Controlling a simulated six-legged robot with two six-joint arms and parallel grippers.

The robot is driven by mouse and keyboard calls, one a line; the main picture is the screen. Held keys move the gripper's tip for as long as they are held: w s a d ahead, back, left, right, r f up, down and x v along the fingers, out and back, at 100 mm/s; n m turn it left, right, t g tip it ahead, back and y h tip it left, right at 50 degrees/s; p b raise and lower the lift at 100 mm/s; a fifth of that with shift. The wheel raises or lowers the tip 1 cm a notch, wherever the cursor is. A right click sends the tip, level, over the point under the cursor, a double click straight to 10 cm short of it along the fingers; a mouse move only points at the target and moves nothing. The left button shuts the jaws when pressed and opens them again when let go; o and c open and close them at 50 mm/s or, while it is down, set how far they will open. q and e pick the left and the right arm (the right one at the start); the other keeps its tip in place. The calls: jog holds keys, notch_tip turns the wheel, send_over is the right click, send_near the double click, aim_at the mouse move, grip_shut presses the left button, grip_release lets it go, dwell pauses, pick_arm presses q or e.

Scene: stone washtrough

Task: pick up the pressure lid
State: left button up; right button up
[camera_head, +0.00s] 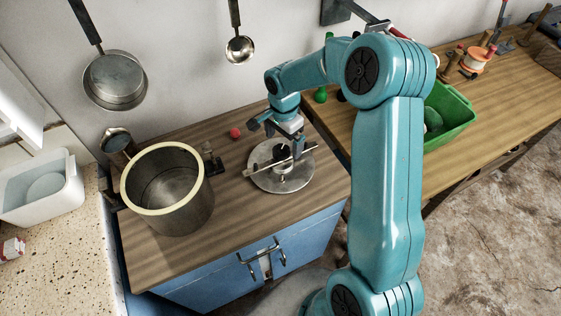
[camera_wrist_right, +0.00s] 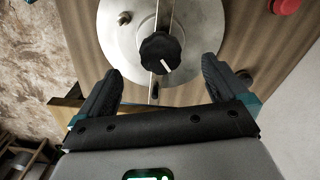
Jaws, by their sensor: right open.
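The pressure lid (camera_head: 284,178) is a round silver metal disc with a bar across it and a black knob (camera_wrist_right: 161,52) in its middle. It lies flat on the wooden cabinet top, right of the open pot (camera_head: 168,190). My right gripper (camera_head: 278,136) is over the far part of the lid, open and empty. In the right wrist view the lid (camera_wrist_right: 115,40) is at the top, and the fingers of the right gripper (camera_wrist_right: 160,78) stand apart on either side of the knob's line. I cannot tell whether the fingers touch the lid. My left gripper is not in view.
A green bin (camera_head: 451,113) stands on the right bench. A white tub (camera_head: 42,188) is at far left. Pans hang on the wall. The wood in front of the lid is clear.

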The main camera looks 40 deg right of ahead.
aim_at(282, 148)
jog(key=shift+a+f, duration=0.15)
jog(key=shift+f, duration=0.55)
notch_tip(282, 148, down, 5)
jog(key=shift+r+p, duration=0.1)
jog(key=shift+p, duration=0.85)
jog(key=shift+w+a+f, duration=0.1)
jog(key=shift+w+f, duration=0.05)
jog(key=shift+f, duration=0.2)
jog(key=c, duration=1.2)
jog(key=shift+r, duration=0.1)
jog(key=shift+c, duration=1.4)
